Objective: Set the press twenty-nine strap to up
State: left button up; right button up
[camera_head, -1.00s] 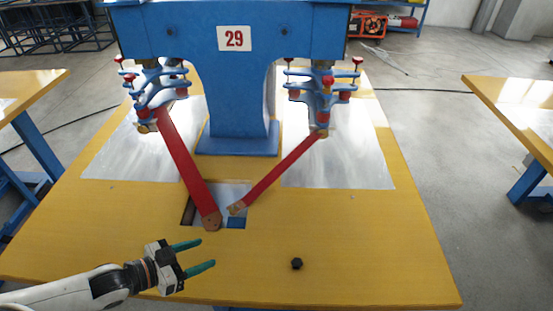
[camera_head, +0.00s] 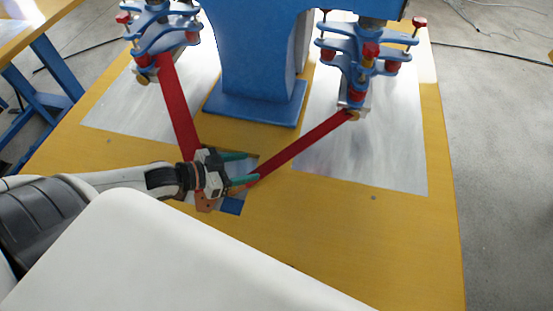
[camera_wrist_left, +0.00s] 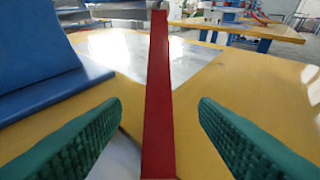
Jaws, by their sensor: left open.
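The blue press (camera_head: 255,60) has two red straps hanging from its two heads. The right strap (camera_head: 310,143) slopes down leftward from the right head to the slot in the table. The left strap (camera_head: 176,105) slopes down to the same place, its lower part partly behind my gripper. My left gripper (camera_head: 252,167) is open at the lower end of the right strap. In the left wrist view the red strap (camera_wrist_left: 159,90) stands between the two green fingers, with gaps on both sides. My right gripper is not in view.
The yellow table (camera_head: 330,235) is clear to the front right. Metal plates (camera_head: 375,165) lie under the heads. The press's blue foot (camera_head: 255,103) stands behind the slot. A blue piece (camera_head: 231,206) lies in the slot beside my gripper.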

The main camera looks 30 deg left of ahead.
aim_at(275, 162)
pick_arm(q)
jog(key=b+x, duration=0.1)
jog(key=x, duration=0.8)
jog(key=shift+w+d+f, duration=0.15)
jog(key=shift+w+f, duration=0.1)
jog(key=shift+w, duration=0.05)
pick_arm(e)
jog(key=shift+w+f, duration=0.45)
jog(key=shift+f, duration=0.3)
pick_arm(q)
jog(key=shift+c, duration=0.2)
